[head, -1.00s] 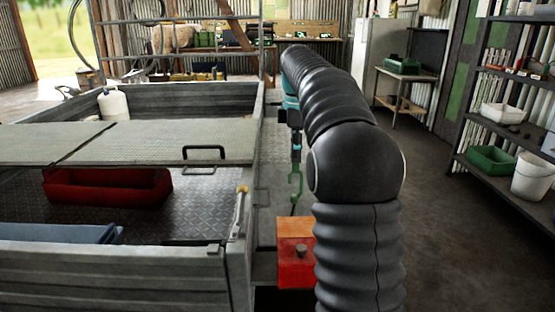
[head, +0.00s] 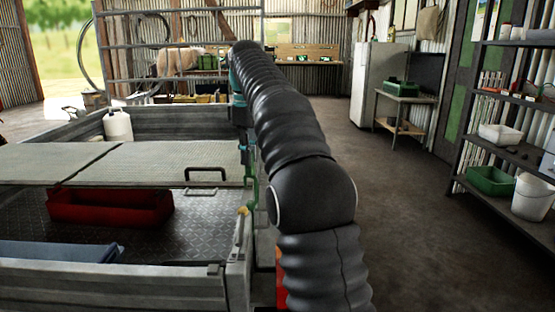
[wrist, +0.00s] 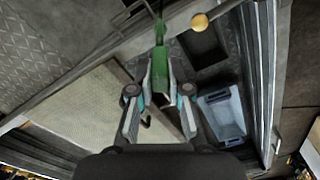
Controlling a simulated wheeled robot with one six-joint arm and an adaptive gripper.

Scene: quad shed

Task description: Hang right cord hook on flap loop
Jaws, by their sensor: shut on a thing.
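My gripper (head: 244,143) is shut on the green cord hook (wrist: 161,58). In the head view the hook (head: 253,187) hangs below the jaws, beside the right wall of the tray, partly hidden by my arm. The wrist view shows my gripper (wrist: 161,85) with the hook pointing away between its fingertips. The flap (head: 150,162) is a pale textured plate across the tray. Its black loop (head: 205,170) stands at the flap's right front part, to the left of the hook and apart from it.
Shelving (head: 480,120) stands at the right; the floor (head: 420,220) between is clear.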

